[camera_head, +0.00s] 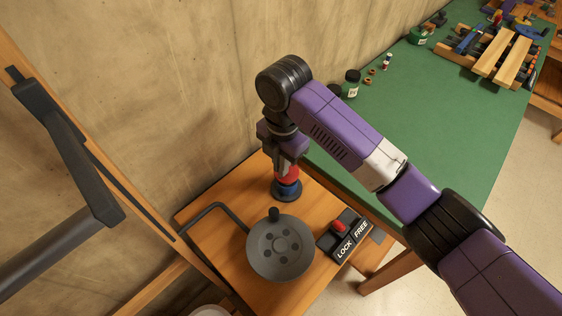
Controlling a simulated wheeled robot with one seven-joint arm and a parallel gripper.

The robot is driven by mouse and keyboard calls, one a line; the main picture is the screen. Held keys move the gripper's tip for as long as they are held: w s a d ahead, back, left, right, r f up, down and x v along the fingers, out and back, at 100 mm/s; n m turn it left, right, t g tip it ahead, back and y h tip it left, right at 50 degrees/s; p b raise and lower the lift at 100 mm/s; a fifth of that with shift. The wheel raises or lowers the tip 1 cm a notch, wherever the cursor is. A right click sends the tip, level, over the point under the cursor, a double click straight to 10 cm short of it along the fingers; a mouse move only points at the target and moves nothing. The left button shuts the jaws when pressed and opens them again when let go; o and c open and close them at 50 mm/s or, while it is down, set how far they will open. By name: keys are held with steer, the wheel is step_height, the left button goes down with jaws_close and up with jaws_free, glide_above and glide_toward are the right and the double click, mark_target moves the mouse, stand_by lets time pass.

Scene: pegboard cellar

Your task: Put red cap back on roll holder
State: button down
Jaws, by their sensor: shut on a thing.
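Directly under the cap is a dark blue round piece with a wider base (286,191), which looks like the roll holder. I cannot tell whether the cap touches it or is slightly above it. The fingers hide part of the cap.
A grey round disc with a knob (280,250) stands just in front of the holder. A LOCK/FREE switch box (344,237) with a red lever is to its right. A green-topped table (440,110) holds jars (352,82) and wooden slats (502,56).

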steer(key=shift+f, duration=0.45)
steer(key=shift+d+f, duration=0.1)
steer(key=shift+f, duration=0.3)
stand_by(0.6)
steer(key=c, duration=1)
jaws_free()
steer(key=shift+r+p, duration=2.95)
steer(key=shift+r, duration=0.6)
